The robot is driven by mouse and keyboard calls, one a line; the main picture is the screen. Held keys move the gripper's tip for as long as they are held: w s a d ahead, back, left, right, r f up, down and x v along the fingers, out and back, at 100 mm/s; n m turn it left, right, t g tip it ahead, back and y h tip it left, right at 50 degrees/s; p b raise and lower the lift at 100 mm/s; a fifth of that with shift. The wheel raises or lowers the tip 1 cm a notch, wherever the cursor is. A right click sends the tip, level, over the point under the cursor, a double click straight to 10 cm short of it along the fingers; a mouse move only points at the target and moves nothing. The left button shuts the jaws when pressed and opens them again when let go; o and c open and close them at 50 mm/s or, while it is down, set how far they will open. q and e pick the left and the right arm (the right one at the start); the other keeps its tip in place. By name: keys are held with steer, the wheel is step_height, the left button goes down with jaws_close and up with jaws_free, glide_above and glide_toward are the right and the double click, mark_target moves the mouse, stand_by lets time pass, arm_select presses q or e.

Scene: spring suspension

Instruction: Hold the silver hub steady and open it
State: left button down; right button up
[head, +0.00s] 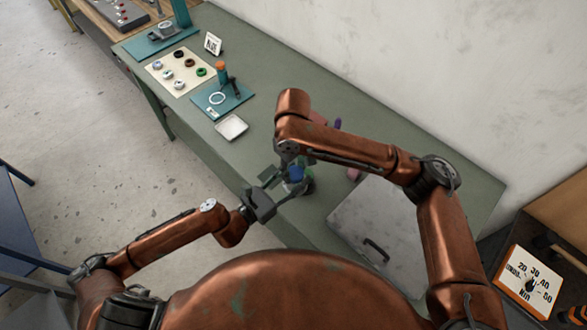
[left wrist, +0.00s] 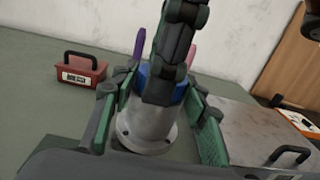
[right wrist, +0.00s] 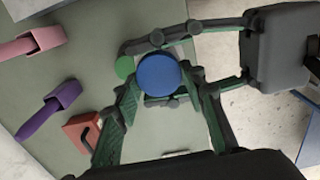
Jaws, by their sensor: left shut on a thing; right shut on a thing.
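The silver hub (left wrist: 146,132) stands upright on the green bench, a grey cylinder on a flange with holes. Its blue round cap (right wrist: 160,75) is on top, and a little of it shows in the head view (head: 296,174). My left gripper (left wrist: 152,118) is shut on the hub's body from the side, one finger on each side. My right gripper (right wrist: 162,103) reaches down from above and is shut on the blue cap. Its fingers hide part of the cap in the left wrist view. The arms cover most of the hub in the head view.
A red box (left wrist: 80,72) with a black handle and purple (right wrist: 45,115) and pink (right wrist: 35,45) tools are nearby. A grey panel (head: 370,220) with a handle lies right of the hub. A white tray (head: 231,127) and a mat with rings (head: 165,62) lie farther left.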

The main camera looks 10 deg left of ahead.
steer(key=shift+s+a, duration=0.15)
steer(key=c, duration=0.6)
steer(key=shift+s+n, duration=0.15)
steer(key=shift+n, duration=1.55)
steer(key=o, duration=1.3)
